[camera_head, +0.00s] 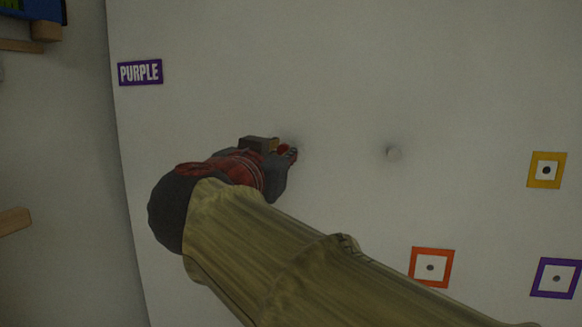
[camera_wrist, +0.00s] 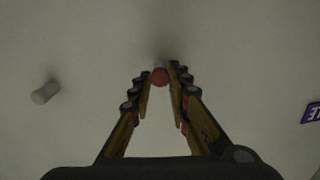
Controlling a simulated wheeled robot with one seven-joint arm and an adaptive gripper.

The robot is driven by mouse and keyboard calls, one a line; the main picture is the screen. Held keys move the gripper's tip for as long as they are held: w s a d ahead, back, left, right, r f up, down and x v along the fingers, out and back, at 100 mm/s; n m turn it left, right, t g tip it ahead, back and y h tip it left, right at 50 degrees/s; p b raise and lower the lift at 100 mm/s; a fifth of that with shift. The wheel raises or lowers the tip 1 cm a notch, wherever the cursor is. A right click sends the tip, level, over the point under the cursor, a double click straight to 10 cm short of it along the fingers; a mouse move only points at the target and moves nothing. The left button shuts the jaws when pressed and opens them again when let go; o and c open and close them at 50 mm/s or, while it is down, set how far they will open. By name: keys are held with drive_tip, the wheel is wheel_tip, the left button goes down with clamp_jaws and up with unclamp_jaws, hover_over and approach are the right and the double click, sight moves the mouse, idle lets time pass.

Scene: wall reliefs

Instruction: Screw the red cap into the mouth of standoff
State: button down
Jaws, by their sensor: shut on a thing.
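My gripper (camera_head: 287,152) reaches to the pale wall panel, and in the wrist view its fingertips (camera_wrist: 160,75) are closed in on the small round red cap (camera_wrist: 160,78). The cap also shows as a red spot at the fingers in the head view (camera_head: 283,149). A dim grey shape shows just behind the cap in the wrist view; it may be a standoff, and I cannot tell whether the cap touches it. Another pale round standoff (camera_head: 394,153) sticks out of the wall to the right of my gripper; it shows at the left in the wrist view (camera_wrist: 46,92).
A purple label reading PURPLE (camera_head: 140,72) is at the upper left of the panel. Yellow (camera_head: 547,170), orange (camera_head: 431,267) and purple (camera_head: 556,278) square frames with dark centres are at the right. The wall around the gripper is bare.

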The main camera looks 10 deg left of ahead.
drive_tip(key=shift+f, duration=0.2)
drive_tip(key=m, duration=0.5)
drive_tip(key=shift+b, duration=0.3)
drive_tip(key=c, duration=1.9)
unclamp_jaws()
drive_tip(key=shift+r, duration=0.1)
